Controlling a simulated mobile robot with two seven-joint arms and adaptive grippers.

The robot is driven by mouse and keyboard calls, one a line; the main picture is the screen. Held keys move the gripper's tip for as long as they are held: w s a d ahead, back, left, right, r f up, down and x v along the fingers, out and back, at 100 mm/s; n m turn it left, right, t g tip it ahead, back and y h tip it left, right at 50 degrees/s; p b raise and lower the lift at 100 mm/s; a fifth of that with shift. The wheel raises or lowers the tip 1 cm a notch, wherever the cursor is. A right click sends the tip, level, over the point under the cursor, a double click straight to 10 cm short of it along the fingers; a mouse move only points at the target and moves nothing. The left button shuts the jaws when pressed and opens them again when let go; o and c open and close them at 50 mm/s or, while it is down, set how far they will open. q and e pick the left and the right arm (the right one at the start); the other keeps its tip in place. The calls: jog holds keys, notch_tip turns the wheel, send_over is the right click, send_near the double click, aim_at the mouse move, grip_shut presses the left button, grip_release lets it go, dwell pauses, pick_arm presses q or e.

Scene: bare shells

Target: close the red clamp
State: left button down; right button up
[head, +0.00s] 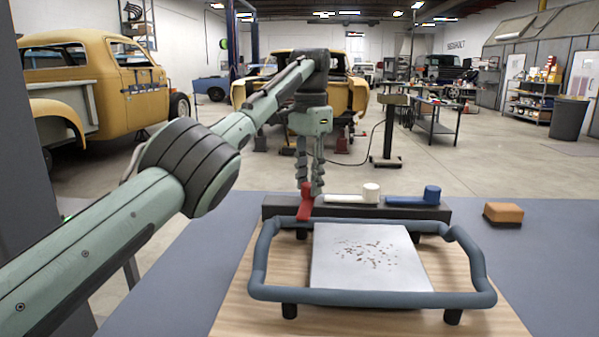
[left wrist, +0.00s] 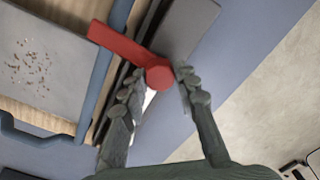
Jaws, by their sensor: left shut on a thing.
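The red clamp (head: 305,204) is at the left end of a dark bar behind the blue frame. In the left wrist view the red clamp (left wrist: 128,52) shows a flat lever and a thicker round knob end. My left gripper (head: 310,190) comes down from above onto the clamp. In the left wrist view its fingers (left wrist: 157,82) are on either side of the red knob, shut on it. The lever sticks out from between the fingers, toward the plate side. The white clamp (head: 357,196) and the blue clamp (head: 417,198) sit further right on the bar, levers pointing left.
The blue tubular frame (head: 375,299) stands on a wooden board (head: 232,302), around a pale plate (head: 345,272) with dark specks. An orange-brown block (head: 503,211) lies on the table at right. The grey table (head: 550,260) is clear beside it.

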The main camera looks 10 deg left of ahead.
pick_arm(q)
jog(key=shift+n, duration=0.5)
jog(key=shift+r, duration=0.1)
jog(key=c, duration=1.1)
grip_release()
jog(key=shift+c, duration=0.2)
